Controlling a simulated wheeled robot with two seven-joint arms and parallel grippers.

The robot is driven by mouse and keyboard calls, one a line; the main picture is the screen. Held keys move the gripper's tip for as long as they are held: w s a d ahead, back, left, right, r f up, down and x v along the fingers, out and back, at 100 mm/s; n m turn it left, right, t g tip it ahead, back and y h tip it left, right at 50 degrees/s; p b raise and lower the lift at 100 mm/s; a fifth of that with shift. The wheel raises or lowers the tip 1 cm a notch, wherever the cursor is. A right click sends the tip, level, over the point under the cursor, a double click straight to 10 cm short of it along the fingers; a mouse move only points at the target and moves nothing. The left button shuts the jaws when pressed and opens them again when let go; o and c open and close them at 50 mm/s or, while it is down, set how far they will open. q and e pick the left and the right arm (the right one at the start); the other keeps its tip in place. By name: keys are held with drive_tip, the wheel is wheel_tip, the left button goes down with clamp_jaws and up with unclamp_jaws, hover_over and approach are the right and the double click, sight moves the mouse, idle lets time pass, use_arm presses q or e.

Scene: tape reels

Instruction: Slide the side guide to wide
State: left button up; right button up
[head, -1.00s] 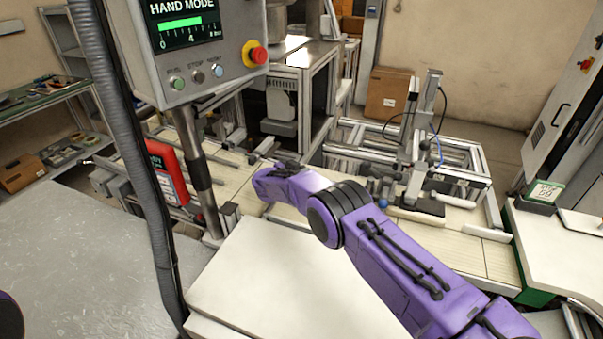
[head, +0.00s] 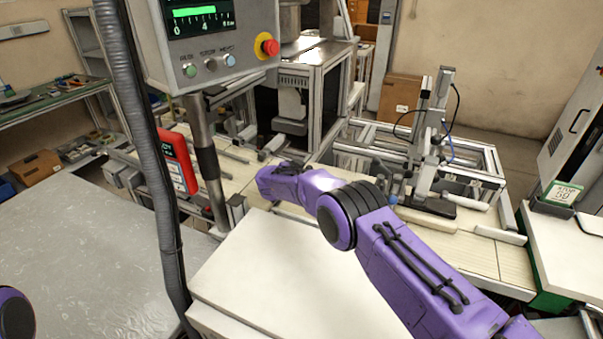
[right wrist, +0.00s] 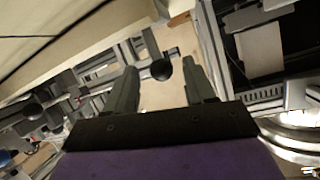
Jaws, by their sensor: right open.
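In the right wrist view my right gripper (right wrist: 162,88) is open, with its two dark fingers apart. A round black knob (right wrist: 162,69) shows in the gap near the fingertips; I cannot tell how far beyond them it is. A grey metal bar (right wrist: 150,43) runs to this knob. I cannot tell for certain which part is the side guide. In the head view my purple right arm reaches over the pale conveyor (head: 470,250), and its gripper is hidden behind the arm. My left gripper is out of view.
A second black knob (right wrist: 32,104) shows at left in the wrist view. In the head view a control box (head: 215,45) on a post stands left of my arm, with a red panel (head: 178,160) near it. A metal stand (head: 432,140) rises over the conveyor.

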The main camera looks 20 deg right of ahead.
drive_tip(key=b+v, duration=0.2)
drive_tip(key=v, duration=0.8)
drive_tip(key=shift+a, duration=0.1)
